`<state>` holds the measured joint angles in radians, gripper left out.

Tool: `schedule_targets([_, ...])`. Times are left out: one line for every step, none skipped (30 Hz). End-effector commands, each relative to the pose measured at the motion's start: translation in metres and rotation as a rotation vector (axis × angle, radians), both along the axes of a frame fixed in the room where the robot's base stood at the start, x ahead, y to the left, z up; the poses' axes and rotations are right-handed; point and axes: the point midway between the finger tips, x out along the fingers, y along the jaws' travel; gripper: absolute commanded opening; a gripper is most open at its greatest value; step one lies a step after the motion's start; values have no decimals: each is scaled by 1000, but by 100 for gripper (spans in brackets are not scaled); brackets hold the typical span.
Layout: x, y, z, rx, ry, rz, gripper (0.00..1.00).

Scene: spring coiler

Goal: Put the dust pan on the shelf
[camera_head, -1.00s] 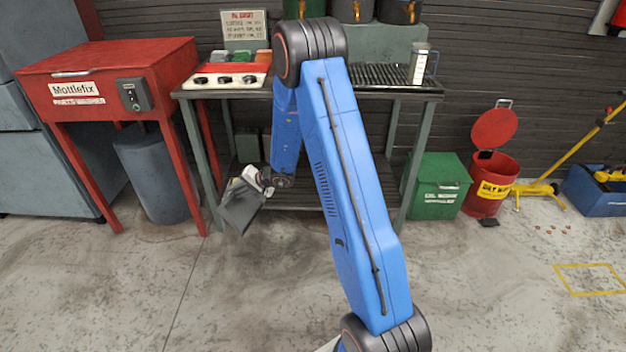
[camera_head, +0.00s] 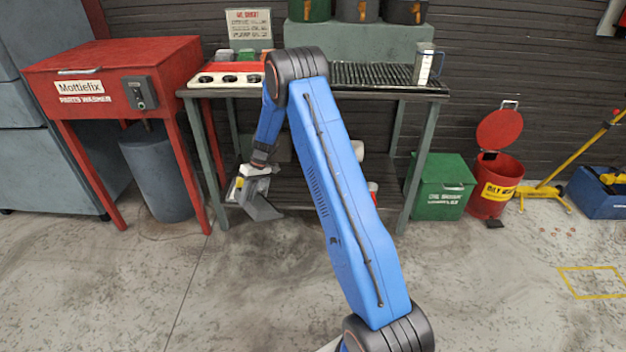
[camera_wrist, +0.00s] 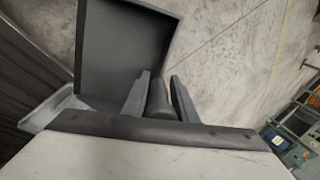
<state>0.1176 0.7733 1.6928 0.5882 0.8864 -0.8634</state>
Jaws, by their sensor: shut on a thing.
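The grey dust pan (camera_head: 262,206) hangs below my gripper (camera_head: 252,172) in the head view, tilted, in front of the bench's lower shelf (camera_head: 300,196). In the wrist view the dark dust pan (camera_wrist: 122,42) fills the upper left, and its handle (camera_wrist: 159,98) lies between the two fingers of my gripper (camera_wrist: 158,92). The gripper is shut on the handle. The lower shelf is dark and sits between the bench legs. My arm hides its middle. I cannot tell whether the pan touches the shelf.
A red parts washer (camera_head: 110,75) and a grey drum (camera_head: 157,170) stand left of the bench. A white object (camera_head: 358,150) and a small red one (camera_head: 372,192) show beside my arm near the shelf. A green bin (camera_head: 441,188) stands at the right. The floor in front is clear.

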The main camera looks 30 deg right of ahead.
Motion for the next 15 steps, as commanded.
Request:
schedule_targets([3, -12, -7, -38, -6, 75, 0])
schedule_targets([4, -21, -11, -63, -12, 126, 0])
schedule_targets([6, -34, -17, -97, -23, 195, 0])
schedule_targets([8, -45, -21, -123, -32, 248, 0])
schedule_targets([10, -57, -25, -150, -42, 301, 0])
schedule_targets([14, -76, -30, -187, -61, 377, 0])
schedule_targets([17, -90, -34, -213, -76, 434, 0])
schedule_targets([21, -104, -37, -238, -92, 484, 0])
schedule_targets([26, -123, -40, -266, -112, 542, 0])
schedule_targets([30, -136, -41, -284, -126, 583, 0])
schedule_targets([34, -148, -42, -302, -142, 620, 0])
schedule_targets([40, -164, -43, -322, -160, 662, 0])
schedule_targets([43, -174, -43, -334, -172, 691, 0])
schedule_targets([47, -183, -44, -346, -184, 716, 0])
schedule_targets([51, -194, -43, -359, -198, 745, 0])
